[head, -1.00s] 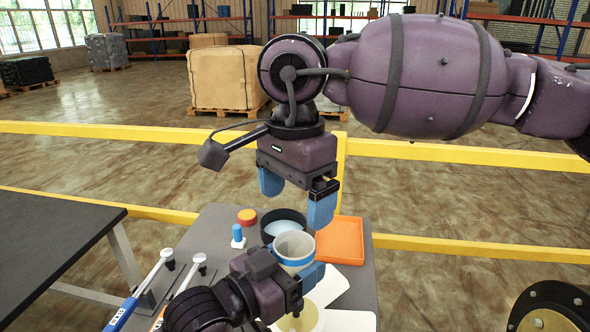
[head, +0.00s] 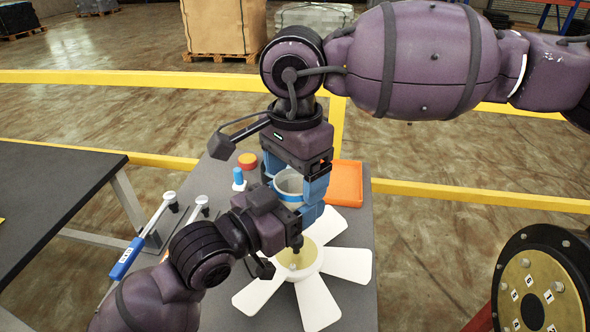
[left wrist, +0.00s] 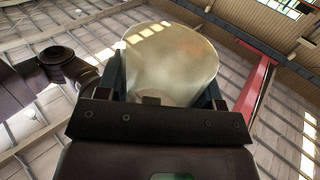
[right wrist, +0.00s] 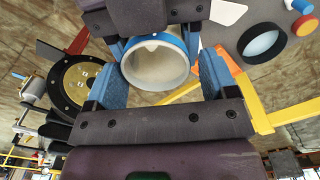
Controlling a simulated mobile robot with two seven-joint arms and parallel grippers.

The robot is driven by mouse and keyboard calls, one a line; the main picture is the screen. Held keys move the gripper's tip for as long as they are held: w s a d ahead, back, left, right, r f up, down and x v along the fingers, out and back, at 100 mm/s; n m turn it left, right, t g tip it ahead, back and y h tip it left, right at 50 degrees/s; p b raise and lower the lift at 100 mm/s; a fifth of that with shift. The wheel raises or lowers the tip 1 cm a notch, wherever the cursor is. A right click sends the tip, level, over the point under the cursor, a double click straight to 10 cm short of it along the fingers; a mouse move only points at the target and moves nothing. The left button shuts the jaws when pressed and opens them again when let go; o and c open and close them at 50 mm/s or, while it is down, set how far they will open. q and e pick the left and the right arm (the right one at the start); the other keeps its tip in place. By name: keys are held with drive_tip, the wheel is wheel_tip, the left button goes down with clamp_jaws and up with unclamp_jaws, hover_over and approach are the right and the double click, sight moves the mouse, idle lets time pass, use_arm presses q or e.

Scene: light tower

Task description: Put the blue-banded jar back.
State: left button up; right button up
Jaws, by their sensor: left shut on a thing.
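The blue-banded jar (head: 289,184) is a pale, hollow cup with a blue band, held above the grey table (head: 345,225). My left gripper (head: 288,206) is shut on it from the near side; the left wrist view shows the jar's pale body (left wrist: 170,62) between its fingers. My right gripper (head: 294,178) points down from above with its fingers on either side of the jar. In the right wrist view the jar's open mouth (right wrist: 157,66) lies between its two spread blue fingers (right wrist: 160,88). I cannot tell whether they touch the jar.
An orange tray (head: 346,184) is behind right. A white-bladed fan with a gold hub (head: 298,258) lies in front. A red-orange puck (head: 247,160) and a blue-topped white piece (head: 238,178) stand left. A black round dish (right wrist: 262,42) shows in the right wrist view.

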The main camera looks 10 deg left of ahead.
drive_tip(key=c, duration=0.7)
use_arm(q)
drive_tip(key=o, duration=1)
use_arm(e)
drive_tip(key=shift+c, duration=0.4)
use_arm(q)
drive_tip(key=shift+o, duration=0.2)
